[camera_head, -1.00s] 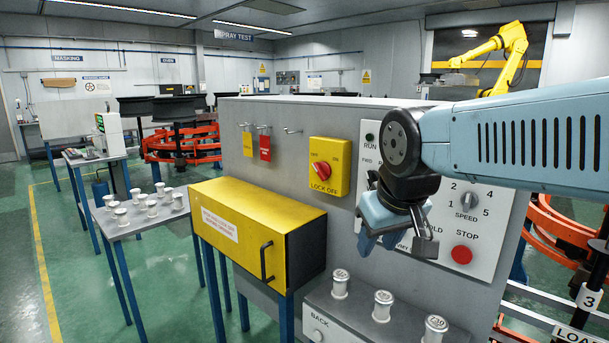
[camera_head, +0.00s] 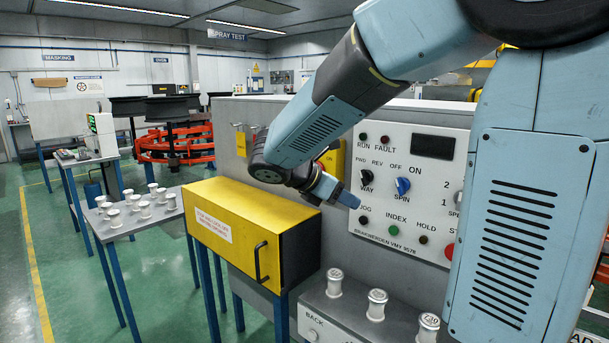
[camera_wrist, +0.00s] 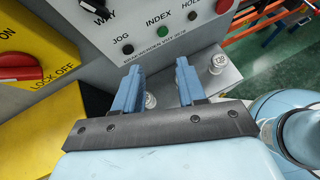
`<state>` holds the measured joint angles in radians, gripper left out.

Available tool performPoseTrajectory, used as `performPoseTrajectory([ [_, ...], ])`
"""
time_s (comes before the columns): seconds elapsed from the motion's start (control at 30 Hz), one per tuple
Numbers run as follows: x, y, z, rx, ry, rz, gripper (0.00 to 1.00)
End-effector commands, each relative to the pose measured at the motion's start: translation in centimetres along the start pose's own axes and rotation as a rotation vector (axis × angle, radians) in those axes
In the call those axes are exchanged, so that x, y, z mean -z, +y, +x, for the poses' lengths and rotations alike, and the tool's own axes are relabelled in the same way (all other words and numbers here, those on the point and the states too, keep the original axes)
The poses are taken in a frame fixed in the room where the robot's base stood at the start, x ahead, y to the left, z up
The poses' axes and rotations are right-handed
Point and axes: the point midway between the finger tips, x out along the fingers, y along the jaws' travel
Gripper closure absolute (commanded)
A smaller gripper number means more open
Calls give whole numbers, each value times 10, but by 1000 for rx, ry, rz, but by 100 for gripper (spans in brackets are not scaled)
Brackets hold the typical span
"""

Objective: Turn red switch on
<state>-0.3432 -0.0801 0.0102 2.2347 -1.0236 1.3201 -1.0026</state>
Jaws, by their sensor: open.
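The red switch (camera_wrist: 15,68) sits on a yellow plate marked LOCK OFF (camera_wrist: 55,75), at the left edge of the wrist view and partly cut off. In the head view my arm hides the red knob, and only part of the yellow plate (camera_head: 338,160) shows on the grey cabinet front. My gripper (camera_wrist: 158,66) has its two blue fingers apart with nothing between them. In the head view the gripper (camera_head: 345,195) is in front of the cabinet, just right of and below the yellow plate.
A white control panel (camera_head: 410,217) with knobs and buttons is right of the yellow plate. A yellow box (camera_head: 250,225) with a black handle juts out below left. Several metal spindles (camera_head: 376,305) stand on a grey ledge below. A side table (camera_head: 130,230) holds more spindles.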

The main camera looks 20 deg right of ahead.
Motion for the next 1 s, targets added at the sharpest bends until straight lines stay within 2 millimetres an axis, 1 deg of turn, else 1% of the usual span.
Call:
performPoseTrajectory([
  [0.03,4,15,-3,-11,-50,-85,60],
  [0.17,11,54,-14,-40,-197,-305,60],
  [0.3,24,96,-32,-63,-361,-526,60],
  [0.4,36,122,-46,-71,-471,-658,60],
  [0.5,48,142,-58,-75,-562,-759,60],
  [0.6,57,156,-68,-76,-628,-827,60],
  [0.77,63,166,-74,-75,-677,-875,60],
  [0.87,60,169,-70,-73,-684,-880,60],
  [1.0,50,175,-55,-72,-681,-879,60],
])
